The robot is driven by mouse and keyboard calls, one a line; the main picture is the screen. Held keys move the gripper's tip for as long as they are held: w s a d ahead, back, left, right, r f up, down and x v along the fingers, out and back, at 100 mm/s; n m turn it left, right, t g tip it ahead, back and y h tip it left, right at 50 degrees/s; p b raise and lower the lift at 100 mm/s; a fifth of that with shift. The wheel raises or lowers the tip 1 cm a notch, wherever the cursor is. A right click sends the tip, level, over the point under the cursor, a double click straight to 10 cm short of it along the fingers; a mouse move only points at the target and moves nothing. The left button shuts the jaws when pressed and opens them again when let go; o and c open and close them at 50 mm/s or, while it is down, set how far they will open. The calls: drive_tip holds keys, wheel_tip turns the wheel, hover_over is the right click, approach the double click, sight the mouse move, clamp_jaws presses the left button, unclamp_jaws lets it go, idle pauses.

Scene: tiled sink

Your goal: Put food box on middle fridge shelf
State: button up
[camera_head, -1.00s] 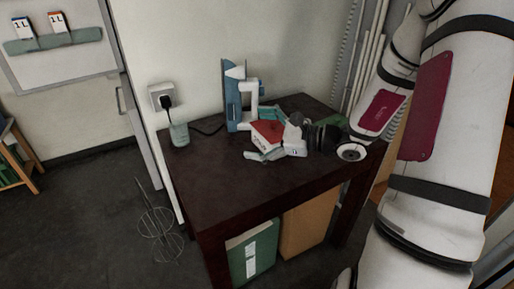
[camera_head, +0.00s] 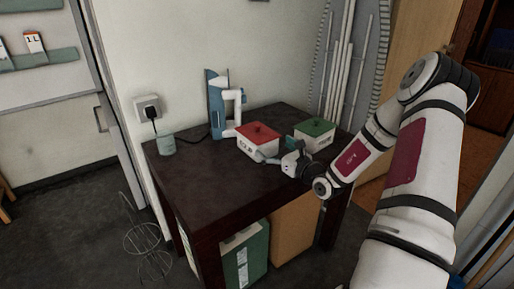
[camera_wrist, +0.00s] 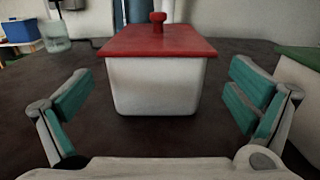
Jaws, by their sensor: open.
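A white food box with a red lid and red knob (camera_head: 257,139) stands upright on the dark table. A second white box with a green lid (camera_head: 314,135) stands to its right. In the wrist view the red-lidded box (camera_wrist: 155,83) is straight ahead, between and just beyond my fingers. My gripper (camera_wrist: 158,105) is open and empty, with teal pads on either side. In the head view my gripper (camera_head: 277,150) is low beside the red-lidded box. The green-lidded box (camera_wrist: 300,75) is cut off at the right of the wrist view. No middle fridge shelf can be made out.
The dark table (camera_head: 200,185) is bare at its left and front. A blue and white device (camera_head: 218,105) stands behind the red-lidded box. A cup (camera_head: 166,145) is at the back left.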

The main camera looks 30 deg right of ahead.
drive_tip(key=shift+w, duration=0.6)
drive_tip(key=w, duration=0.1)
drive_tip(key=w+b, duration=0.1)
drive_tip(key=w+f, duration=0.1)
drive_tip(key=w, duration=0.1)
drive_tip(key=shift+w+a+b, duration=0.1)
drive_tip(key=shift+a+b, duration=0.15)
drive_tip(key=shift+b, duration=0.1)
drive_tip(key=shift+w+r, duration=0.15)
drive_tip(key=shift+w, duration=0.4)
drive_tip(key=c, duration=1.9)
drive_tip(key=shift+r, duration=0.1)
